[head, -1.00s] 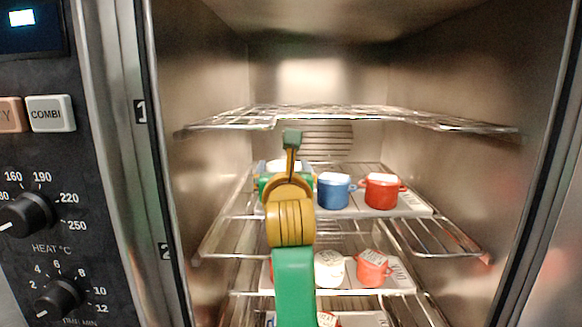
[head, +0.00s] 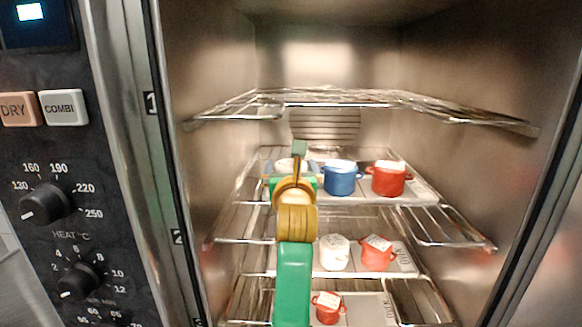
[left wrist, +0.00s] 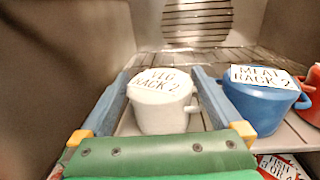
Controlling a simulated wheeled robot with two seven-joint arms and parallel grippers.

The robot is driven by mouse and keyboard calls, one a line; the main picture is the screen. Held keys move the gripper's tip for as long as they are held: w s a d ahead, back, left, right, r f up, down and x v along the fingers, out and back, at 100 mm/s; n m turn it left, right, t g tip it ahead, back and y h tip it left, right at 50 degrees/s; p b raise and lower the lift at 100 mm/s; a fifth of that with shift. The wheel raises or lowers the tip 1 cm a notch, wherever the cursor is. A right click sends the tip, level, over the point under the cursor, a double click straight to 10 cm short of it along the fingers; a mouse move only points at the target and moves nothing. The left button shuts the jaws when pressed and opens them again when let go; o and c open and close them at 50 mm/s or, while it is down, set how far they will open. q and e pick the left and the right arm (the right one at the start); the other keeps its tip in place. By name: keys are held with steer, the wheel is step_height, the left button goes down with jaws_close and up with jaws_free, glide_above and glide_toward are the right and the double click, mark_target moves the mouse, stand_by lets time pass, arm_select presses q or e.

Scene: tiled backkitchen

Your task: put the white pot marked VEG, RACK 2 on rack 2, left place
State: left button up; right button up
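The white pot marked VEG, RACK 2 (left wrist: 163,104) stands upright at the left place of rack 2 (head: 440,226), left of the blue pot marked MEAT, RACK 2 (left wrist: 262,100). My left gripper (left wrist: 160,73) is around the white pot, one blue finger on each side. Gaps show between the fingers and the pot's sides, so the gripper looks open. In the head view my left gripper (head: 291,164) hides most of the white pot (head: 285,164). My right gripper is not in view.
On rack 2 the blue pot (head: 341,179) stands close to my right finger, with a red pot (head: 388,180) beyond it. The empty rack 1 (head: 350,98) is above. Lower racks hold a white pot (head: 334,252) and red pots (head: 376,253). Metal oven walls close both sides.

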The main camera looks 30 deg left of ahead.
arm_select(q)
steer(key=shift+r, duration=0.2)
steer(key=b+v, duration=0.4)
steer(key=v, duration=0.8)
steer(key=shift+a, duration=0.1)
